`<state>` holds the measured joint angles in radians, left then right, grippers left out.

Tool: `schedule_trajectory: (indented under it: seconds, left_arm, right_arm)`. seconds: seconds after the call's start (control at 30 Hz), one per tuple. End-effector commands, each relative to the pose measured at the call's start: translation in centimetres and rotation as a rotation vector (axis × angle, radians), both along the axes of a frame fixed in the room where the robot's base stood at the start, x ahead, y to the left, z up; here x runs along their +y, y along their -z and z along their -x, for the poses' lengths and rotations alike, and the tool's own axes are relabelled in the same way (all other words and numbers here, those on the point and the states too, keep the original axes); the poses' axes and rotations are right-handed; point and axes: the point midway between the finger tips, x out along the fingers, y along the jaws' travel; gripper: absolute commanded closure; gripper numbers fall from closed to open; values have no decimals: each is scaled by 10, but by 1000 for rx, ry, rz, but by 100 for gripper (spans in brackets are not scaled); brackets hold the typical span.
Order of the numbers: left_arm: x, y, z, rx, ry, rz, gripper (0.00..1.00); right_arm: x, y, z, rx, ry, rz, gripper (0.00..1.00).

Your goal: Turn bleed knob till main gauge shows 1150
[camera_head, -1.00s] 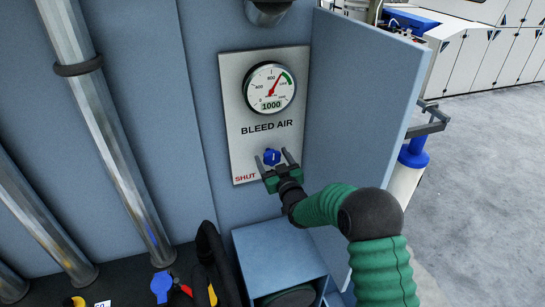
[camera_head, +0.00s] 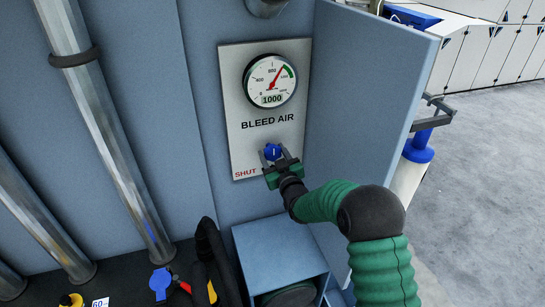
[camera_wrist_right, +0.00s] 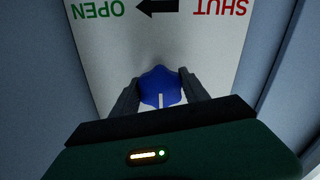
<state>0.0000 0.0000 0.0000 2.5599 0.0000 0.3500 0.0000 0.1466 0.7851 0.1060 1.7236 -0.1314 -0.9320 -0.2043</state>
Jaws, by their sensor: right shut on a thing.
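The blue bleed knob (camera_head: 272,152) sits low on the white BLEED AIR panel (camera_head: 240,100). My right gripper (camera_head: 277,158) is shut on the knob, one finger on each side. In the right wrist view the knob (camera_wrist_right: 161,86) lies between the two dark fingers and its white pointer line shows. Above it the main gauge (camera_head: 270,80) has a red needle pointing up and right, short of the green band, and a plate reading 1000. SHUT shows in red at the panel's lower left; the wrist view also shows OPEN and an arrow, upside down. My left gripper is not in view.
A blue-grey cabinet wall (camera_head: 365,90) stands out just right of the panel. A blue box (camera_head: 280,250) is below my right arm. Metal pipes (camera_head: 100,120) run down the left.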

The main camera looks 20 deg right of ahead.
Motion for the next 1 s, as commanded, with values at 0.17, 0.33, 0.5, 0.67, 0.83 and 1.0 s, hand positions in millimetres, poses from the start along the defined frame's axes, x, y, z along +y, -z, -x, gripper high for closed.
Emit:
schedule_trajectory:
  seconds: [0.17,0.33,0.5,0.67,0.83,1.0]
  left_arm:
    - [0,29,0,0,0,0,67]
    - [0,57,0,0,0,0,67]
    - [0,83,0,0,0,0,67]
    - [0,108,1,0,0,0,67]
    - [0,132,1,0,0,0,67]
    - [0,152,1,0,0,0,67]
  right_arm:
    - [1,6,0,-10,-2,117,88]
    - [1,7,0,-15,-1,269,88]
    - [2,7,0,-21,-3,432,88]
    - [1,7,0,-25,-2,583,88]
    - [2,7,0,-29,-5,740,88]
    - [2,7,0,-33,-6,878,88]
